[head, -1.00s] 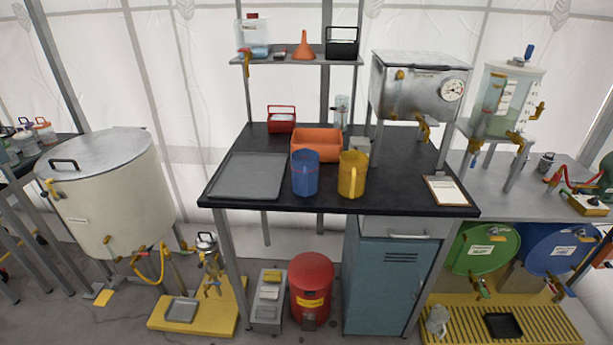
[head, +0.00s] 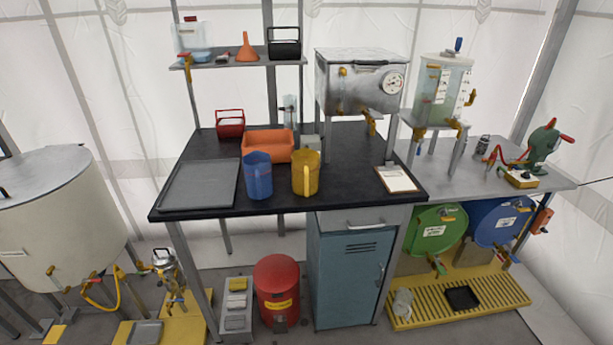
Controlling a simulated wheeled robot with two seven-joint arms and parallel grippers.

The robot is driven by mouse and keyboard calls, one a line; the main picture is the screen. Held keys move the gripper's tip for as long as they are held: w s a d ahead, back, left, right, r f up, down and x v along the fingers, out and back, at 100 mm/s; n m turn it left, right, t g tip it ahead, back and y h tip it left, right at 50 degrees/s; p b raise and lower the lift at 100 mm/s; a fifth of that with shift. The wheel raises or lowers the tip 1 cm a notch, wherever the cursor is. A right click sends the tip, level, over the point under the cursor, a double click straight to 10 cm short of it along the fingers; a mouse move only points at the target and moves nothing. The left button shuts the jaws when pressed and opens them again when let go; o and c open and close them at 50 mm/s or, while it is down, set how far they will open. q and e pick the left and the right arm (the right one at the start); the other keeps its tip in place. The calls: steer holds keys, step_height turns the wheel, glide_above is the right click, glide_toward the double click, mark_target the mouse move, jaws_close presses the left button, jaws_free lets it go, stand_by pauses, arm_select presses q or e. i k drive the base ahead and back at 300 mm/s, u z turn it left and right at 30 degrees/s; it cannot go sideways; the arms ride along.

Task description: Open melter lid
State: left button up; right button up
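A grey metal tank with a round dial (head: 394,83) and a brass tap (head: 371,122) stands on legs at the back right of the black-topped table; it looks like the melter. Its flat lid (head: 350,57) lies shut on top, with a dark handle along the front edge. A large cream drum (head: 65,225) at the left, partly cut off by the picture edge, also has a shut grey lid (head: 45,174). Neither of my grippers is in view. The inside of the grey tank is hidden by its lid.
The table (head: 290,202) holds a grey tray (head: 200,185), an orange bin (head: 266,145), a blue jug (head: 258,176), a yellow jug (head: 305,173) and a clipboard (head: 397,179). A clear tank (head: 442,95) stands right of the metal tank. A shelf (head: 235,62) rises behind.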

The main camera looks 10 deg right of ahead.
mark_target(361, 56)
steer(key=z, duration=0.4)
steer(key=k, duration=0.5)
steer(key=z, duration=1.15)
steer(key=i, duration=1.15)
steer(key=u, duration=0.25)
